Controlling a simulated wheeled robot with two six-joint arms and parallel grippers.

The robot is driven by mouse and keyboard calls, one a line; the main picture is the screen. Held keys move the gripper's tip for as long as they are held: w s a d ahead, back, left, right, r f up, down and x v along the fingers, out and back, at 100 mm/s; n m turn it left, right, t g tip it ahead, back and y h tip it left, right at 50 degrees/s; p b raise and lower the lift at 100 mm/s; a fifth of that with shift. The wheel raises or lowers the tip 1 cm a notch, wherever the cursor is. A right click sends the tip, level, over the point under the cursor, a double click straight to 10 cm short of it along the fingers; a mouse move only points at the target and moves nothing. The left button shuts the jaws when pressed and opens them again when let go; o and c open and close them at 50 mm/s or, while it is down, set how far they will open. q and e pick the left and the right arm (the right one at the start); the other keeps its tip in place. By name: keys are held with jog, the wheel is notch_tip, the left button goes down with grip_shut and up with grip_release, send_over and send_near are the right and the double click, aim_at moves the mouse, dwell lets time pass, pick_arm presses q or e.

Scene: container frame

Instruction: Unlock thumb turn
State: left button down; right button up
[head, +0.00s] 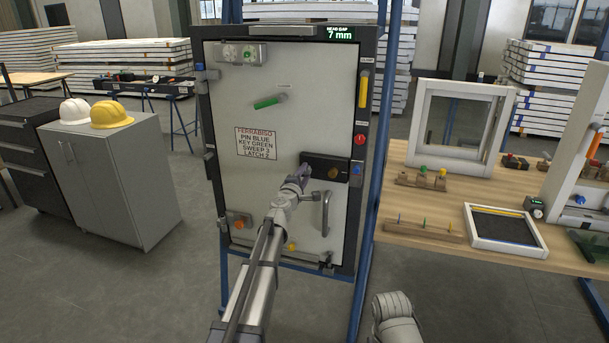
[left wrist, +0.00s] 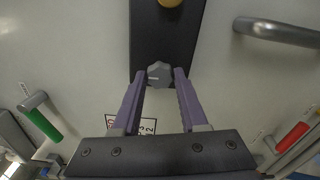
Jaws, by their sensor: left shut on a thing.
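A pale door panel (head: 290,125) stands upright in a dark frame. A black lock plate (head: 325,163) sits at its right, with a yellow round knob (head: 355,170) on its right part. The grey faceted thumb turn (left wrist: 159,74) is on the same plate in the left wrist view. My left gripper (head: 300,176) is at the plate's left part. In the left wrist view its two purple fingers (left wrist: 159,80) are closed on the thumb turn, one on each side. In the head view the gripper hides the thumb turn. My right gripper is out of view.
A grey bent door handle (head: 326,213) juts out just below the lock plate. A display (head: 340,34) reads 7 mm. A wooden bench (head: 400,212) stands right.

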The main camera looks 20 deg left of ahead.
pick_arm(q)
jog(key=shift+a, duration=0.1)
dwell(0.3)
jog(key=shift+c, duration=2.2)
grip_release()
jog(key=s, duration=0.7)
jog(key=shift+s, duration=0.4)
jog(key=shift+a, duration=0.1)
